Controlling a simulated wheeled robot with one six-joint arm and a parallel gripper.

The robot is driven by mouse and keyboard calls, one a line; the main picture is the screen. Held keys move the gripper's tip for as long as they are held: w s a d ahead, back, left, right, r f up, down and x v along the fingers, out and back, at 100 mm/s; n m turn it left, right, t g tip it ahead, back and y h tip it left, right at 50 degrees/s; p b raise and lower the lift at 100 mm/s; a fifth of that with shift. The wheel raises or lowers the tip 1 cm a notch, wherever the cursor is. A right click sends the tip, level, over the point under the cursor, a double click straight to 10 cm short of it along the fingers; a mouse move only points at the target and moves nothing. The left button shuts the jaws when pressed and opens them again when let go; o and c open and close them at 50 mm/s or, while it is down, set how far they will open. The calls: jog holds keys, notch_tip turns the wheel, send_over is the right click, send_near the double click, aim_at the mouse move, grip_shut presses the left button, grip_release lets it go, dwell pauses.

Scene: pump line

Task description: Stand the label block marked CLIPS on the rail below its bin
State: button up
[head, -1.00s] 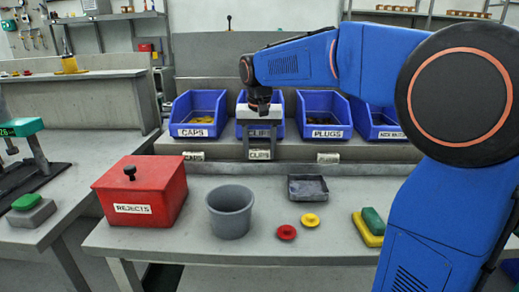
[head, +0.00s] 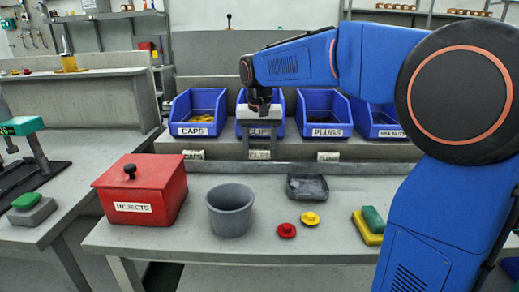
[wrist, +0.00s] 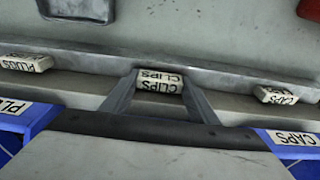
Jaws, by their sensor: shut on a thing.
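The white label block marked CLIPS (head: 259,155) is between the fingers of my gripper (wrist: 159,76), which is shut on it. It also shows in the wrist view (wrist: 160,82), upside down there, with lettering on two faces. The block is at the rail (wrist: 230,78), straight below the blue CLIPS bin (head: 240,113) and level with the neighbouring blocks. Whether it rests fully on the rail cannot be told. My gripper hides much of the bin and part of its label.
Label blocks stand on the rail below the CAPS bin (head: 193,154) and the PLUGS bin (head: 328,156). On the bench in front are a red REJECTS box (head: 145,190), a grey bucket (head: 230,212), a dark tray (head: 307,187), and red and yellow discs.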

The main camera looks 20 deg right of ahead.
jog(key=shift+f, duration=0.3)
dwell(0.4)
jog(key=o, duration=1.3)
jog(key=shift+c, duration=0.2)
jog(key=shift+r, duration=0.15)
jog(key=shift+r, duration=3.6)
